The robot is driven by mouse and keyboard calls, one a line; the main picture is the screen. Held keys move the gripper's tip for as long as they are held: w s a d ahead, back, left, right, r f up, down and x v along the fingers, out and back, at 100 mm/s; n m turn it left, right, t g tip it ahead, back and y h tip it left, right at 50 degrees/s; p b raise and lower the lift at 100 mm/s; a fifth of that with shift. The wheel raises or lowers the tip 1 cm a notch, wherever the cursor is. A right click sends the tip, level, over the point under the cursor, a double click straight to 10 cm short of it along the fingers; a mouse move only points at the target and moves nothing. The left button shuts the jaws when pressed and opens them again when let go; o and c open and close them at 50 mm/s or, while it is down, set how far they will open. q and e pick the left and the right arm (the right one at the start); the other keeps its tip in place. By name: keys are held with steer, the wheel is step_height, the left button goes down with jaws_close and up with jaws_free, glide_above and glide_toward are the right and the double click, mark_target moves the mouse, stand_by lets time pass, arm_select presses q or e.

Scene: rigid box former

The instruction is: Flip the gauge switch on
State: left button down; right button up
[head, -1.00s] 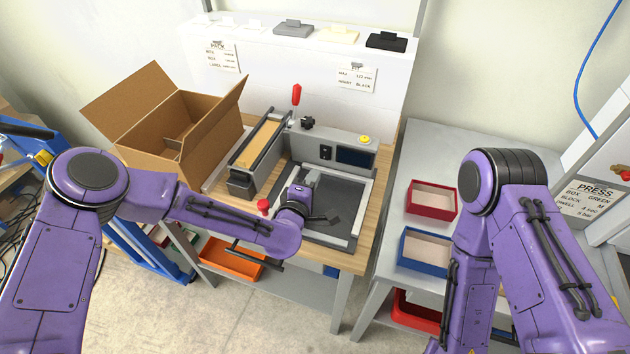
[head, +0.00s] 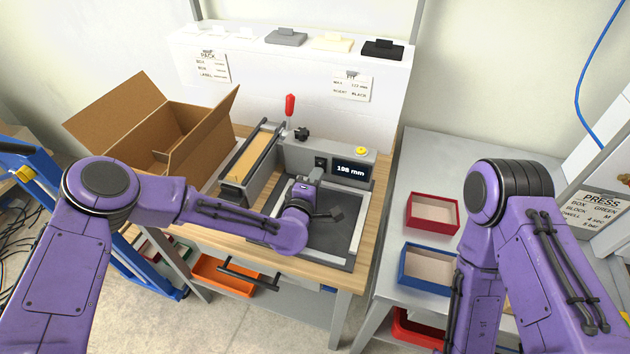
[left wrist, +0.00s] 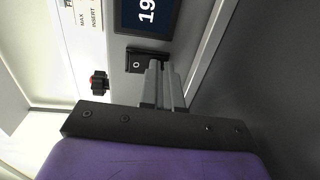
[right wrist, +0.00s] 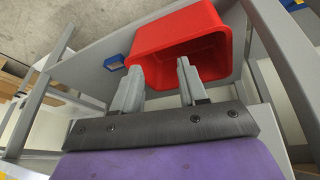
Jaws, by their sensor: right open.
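The gauge is a grey box former on the wooden bench with a lit display (head: 351,170) reading 198 mm. Its small black rocker switch (head: 320,163) is just left of the display and shows in the left wrist view too (left wrist: 148,60). My left gripper (head: 314,176) is over the grey bed, its fingers together and empty, tips at or very near the switch; I cannot tell whether they touch. In the left wrist view the fingertips (left wrist: 158,66) partly cover the switch edge. My right gripper (right wrist: 158,68) is open and empty, pointing at a red bin.
A red-handled lever (head: 290,105), a black knob (head: 302,134) and a yellow button (head: 361,151) stand by the switch. An open cardboard box (head: 120,125) is at left. Red (head: 433,196) and blue (head: 405,275) trays sit on the right table. A red bin (right wrist: 170,35) is below.

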arm_select(q)
steer(key=shift+s+a, duration=0.1)
steer(key=shift+s, duration=0.2)
steer(key=b+v, duration=0.3)
steer(key=v, duration=0.6)
steer(key=shift+s+a, duration=0.1)
steer(key=shift+s+a+r, duration=0.1)
steer(key=shift+s+r, duration=0.05)
steer(key=shift+s, duration=0.15)
